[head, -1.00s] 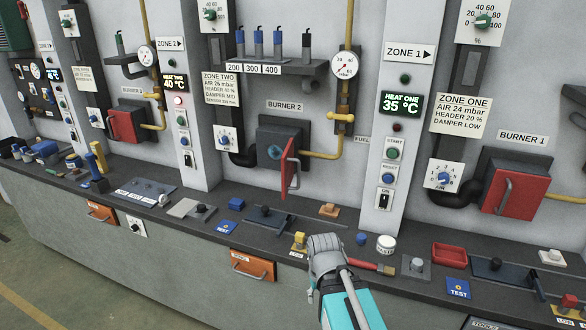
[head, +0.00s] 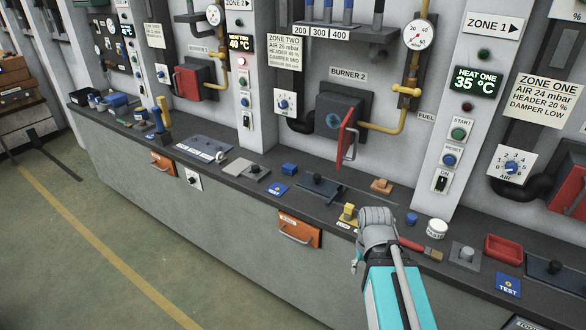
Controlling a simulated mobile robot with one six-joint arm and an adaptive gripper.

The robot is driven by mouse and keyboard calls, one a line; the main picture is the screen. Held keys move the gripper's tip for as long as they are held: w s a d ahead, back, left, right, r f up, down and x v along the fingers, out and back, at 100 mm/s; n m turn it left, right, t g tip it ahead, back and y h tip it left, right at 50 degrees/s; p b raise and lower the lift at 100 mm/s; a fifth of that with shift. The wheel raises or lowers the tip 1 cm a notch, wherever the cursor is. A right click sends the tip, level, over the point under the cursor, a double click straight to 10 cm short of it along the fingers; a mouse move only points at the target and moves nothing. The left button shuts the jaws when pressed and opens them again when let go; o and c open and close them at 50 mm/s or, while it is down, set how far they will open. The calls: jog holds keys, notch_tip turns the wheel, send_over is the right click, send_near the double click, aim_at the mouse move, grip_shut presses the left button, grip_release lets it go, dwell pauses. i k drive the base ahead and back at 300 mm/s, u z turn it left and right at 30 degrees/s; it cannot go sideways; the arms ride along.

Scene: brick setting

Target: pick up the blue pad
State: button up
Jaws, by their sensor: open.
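A small blue block-like pad (head: 290,169) lies on the dark counter just behind a blue TEST plate (head: 277,189), left of a black lever plate. A second small blue piece (head: 411,218) sits on the counter right of my arm's grey joint. Which of these the task calls the blue pad is not certain. My arm, grey and turquoise, rises from the bottom edge in front of the counter. My gripper's jaws cannot be made out; the arm hides that area. Nothing shows as held.
The counter (head: 226,185) is crowded. Near my arm are a yellow knob (head: 348,212), a white jar (head: 437,228), a red-handled brush (head: 421,248) and a red tray (head: 503,247). The open red burner door (head: 347,137) juts out above the counter. The floor at left is clear.

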aim_at(289, 168)
jog(key=k, duration=0.6)
jog(key=u, duration=0.25)
jog(key=i, duration=0.5)
jog(key=u, duration=0.55)
jog(key=i, duration=1.25)
jog(key=z, duration=0.6)
